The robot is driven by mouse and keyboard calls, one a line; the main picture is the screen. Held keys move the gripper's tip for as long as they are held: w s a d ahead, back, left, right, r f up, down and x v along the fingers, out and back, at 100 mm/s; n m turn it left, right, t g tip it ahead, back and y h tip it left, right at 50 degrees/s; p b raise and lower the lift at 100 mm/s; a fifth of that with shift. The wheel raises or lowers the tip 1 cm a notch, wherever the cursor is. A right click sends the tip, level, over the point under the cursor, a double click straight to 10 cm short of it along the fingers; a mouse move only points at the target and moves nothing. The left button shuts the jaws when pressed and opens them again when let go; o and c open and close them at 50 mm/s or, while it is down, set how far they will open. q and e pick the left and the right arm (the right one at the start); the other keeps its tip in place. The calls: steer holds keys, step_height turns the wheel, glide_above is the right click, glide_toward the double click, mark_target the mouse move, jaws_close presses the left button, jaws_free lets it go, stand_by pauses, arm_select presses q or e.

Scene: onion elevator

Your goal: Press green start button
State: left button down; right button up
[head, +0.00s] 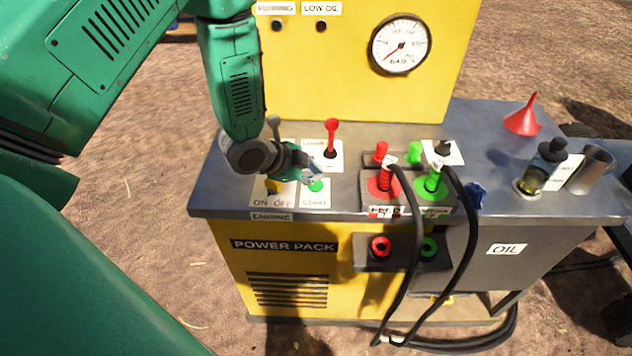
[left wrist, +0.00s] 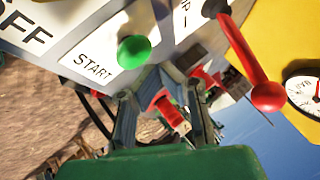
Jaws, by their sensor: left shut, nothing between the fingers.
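The green start button (head: 316,186) sits on a white START plate (head: 315,200) on the grey top of the power pack. In the left wrist view the round green button (left wrist: 134,51) stands on its START label, just beyond the fingers. My left gripper (head: 312,172) is shut and empty, with its tips just above and behind the button in the head view. The left wrist view shows the fingertips (left wrist: 165,76) close beside the button; I cannot tell whether they touch it. My right gripper is not in view.
A red-knobbed lever (head: 331,126) stands behind the button, and a grey-knobbed lever (head: 273,122) is beside the gripper. Red (head: 384,183) and green (head: 432,184) hose couplings with black hoses are to the right. A red funnel (head: 522,117) and an oil bottle (head: 543,168) stand farther right.

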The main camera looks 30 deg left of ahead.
mark_target(315, 183)
arm_select(q)
steer(key=shift+f, duration=0.1)
steer(key=shift+f, duration=0.25)
steer(key=shift+f+b, duration=0.55)
stand_by(0.9)
stand_by(0.4)
steer(key=shift+r+p, duration=0.85)
steer(key=shift+r, duration=0.15)
step_height(315, 183, up, 5)
steer(key=p, duration=0.4)
steer(key=shift+r, duration=0.1)
